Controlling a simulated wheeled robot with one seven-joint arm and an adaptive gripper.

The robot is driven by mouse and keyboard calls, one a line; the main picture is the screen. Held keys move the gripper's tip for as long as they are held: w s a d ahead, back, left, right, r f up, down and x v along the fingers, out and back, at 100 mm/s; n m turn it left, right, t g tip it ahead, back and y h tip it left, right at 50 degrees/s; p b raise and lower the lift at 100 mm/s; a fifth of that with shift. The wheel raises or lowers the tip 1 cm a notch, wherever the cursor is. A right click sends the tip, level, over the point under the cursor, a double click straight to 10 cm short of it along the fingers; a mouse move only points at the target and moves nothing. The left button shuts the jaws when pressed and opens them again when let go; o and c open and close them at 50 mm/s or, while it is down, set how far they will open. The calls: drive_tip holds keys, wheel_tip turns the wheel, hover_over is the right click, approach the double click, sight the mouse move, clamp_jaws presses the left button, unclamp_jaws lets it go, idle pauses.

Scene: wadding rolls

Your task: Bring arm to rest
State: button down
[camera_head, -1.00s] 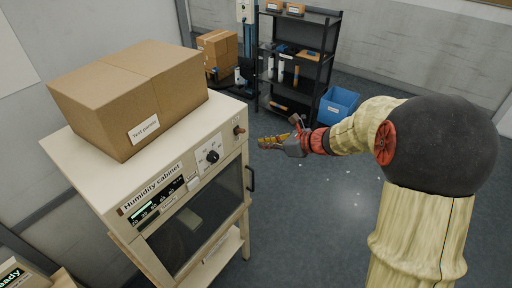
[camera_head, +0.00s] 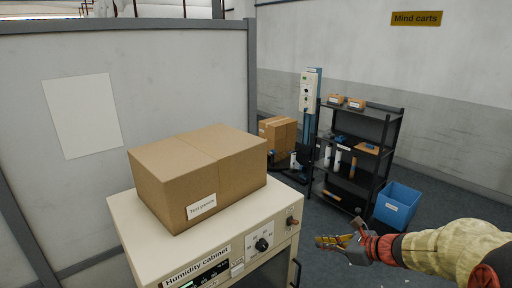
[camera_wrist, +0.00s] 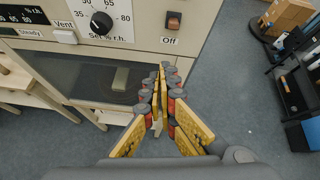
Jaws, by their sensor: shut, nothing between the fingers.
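My gripper (camera_head: 334,241) is at the lower right of the head view, at the end of my arm, which reaches in from the right edge. It is in the air to the right of the humidity cabinet (camera_head: 142,238), apart from it in that view. In the wrist view my gripper (camera_wrist: 160,75) has its yellow fingers shut together with nothing between them. The cabinet front (camera_wrist: 140,38) with its dial and off switch fills the top of that view, beyond the fingertips.
A cardboard box (camera_head: 165,186) labelled test panels sits on the cabinet. A black shelf rack (camera_head: 378,148) and a blue bin (camera_head: 397,206) stand at the back right. More cardboard boxes (camera_head: 279,133) stand left of the rack. The grey floor (camera_wrist: 225,85) right of the cabinet is clear.

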drive_tip(key=s+a+f+n+g+h+b, duration=0.1)
drive_tip(key=s+a+f+n+h+b, duration=0.1)
drive_tip(key=s+f+n+b, duration=0.2)
drive_tip(key=s+a+f+n+g+h+b, duration=0.1)
drive_tip(key=s+f+n+b, duration=0.4)
drive_tip(key=s+n+b, duration=0.5)
drive_tip(key=s+a+f+n+g+h+b, duration=0.1)
drive_tip(key=s+a+f+n+h+b, duration=0.2)
drive_tip(key=s+n+b, duration=0.4)
drive_tip(key=s+f+n+h, duration=0.1)
drive_tip(key=s+n, duration=0.4)
drive_tip(key=s, duration=0.5)
drive_tip(key=shift+a+f+n+g, duration=0.15)
drive_tip(key=shift+f+n+g, duration=0.15)
drive_tip(key=shift+f, duration=0.05)
